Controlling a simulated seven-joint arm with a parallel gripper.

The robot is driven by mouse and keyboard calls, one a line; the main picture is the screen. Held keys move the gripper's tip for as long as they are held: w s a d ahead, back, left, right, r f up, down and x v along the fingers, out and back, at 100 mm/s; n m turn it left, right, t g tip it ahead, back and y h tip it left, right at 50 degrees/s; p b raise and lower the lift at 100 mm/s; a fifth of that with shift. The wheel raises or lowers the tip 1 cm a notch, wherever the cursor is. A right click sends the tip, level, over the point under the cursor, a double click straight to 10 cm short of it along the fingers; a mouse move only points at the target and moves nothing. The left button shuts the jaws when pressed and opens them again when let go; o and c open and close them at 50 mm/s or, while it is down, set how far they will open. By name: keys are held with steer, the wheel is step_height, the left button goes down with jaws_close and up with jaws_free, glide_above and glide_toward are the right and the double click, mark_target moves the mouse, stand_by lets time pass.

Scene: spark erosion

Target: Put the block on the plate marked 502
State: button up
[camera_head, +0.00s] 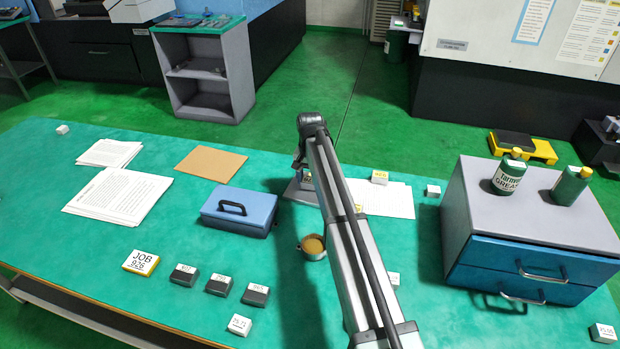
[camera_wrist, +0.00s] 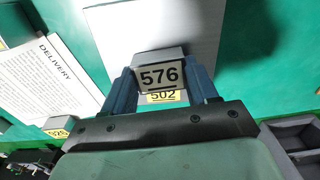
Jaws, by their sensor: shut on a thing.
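My gripper (camera_wrist: 165,88) is shut on a grey block with a label marked 576 (camera_wrist: 160,76); its blue fingers stand on either side of it. A yellow label marked 502 (camera_wrist: 162,97) shows just below the 576 label in the wrist view. I cannot tell whether the block touches the plate that bears this label. In the head view a grey plate (camera_head: 297,193) shows beside my arm at the table's far side, largely hidden by the arm. The held block cannot be made out clearly there.
A blue case (camera_head: 240,210) and several dark labelled blocks (camera_head: 219,284) lie left of my arm. A round tan-topped container (camera_head: 313,246) stands close to the arm. A grey drawer unit (camera_head: 530,210) with green bottles is at right. Papers (camera_head: 120,194) lie at left.

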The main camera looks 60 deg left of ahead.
mark_target(310, 180)
steer(key=shift+f, duration=0.1)
steer(key=o, duration=1.5)
steer(key=shift+c, duration=0.2)
step_height(310, 180, up, 12)
